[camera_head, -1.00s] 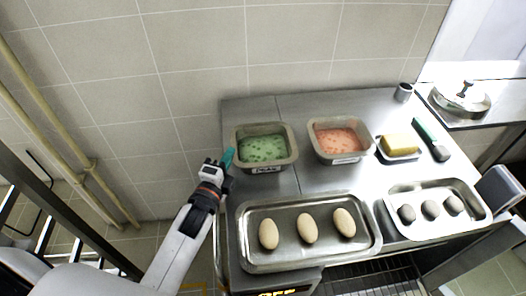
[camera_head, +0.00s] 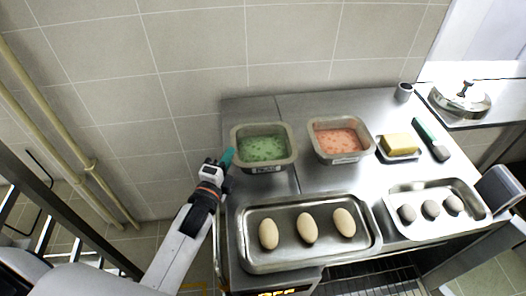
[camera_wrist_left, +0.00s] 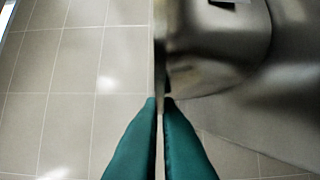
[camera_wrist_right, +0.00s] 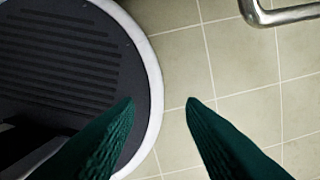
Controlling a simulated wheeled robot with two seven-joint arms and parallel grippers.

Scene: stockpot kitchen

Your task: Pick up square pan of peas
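The square pan of peas (camera_head: 281,163) is a grey metal pan with green contents, at the back left of the steel counter. My left gripper (camera_head: 229,156) is at the pan's left side. In the left wrist view, the green fingers (camera_wrist_left: 160,100) are nearly together, with a thin metal edge between their tips. The pan's grey wall (camera_wrist_left: 215,45) shows just beyond, partly dark and blurred. The fingers look shut on the pan's rim. My right gripper (camera_wrist_right: 160,102) is open and empty over the tiled floor, out of the head view.
A similar pan with orange contents (camera_head: 369,143) stands to the right. A tray with three potato-like items (camera_head: 372,243) lies in front. A butter-like block (camera_head: 400,143), a green-handled brush (camera_head: 425,130) and a tray of dark items (camera_head: 478,211) are further right. The tiled wall is behind.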

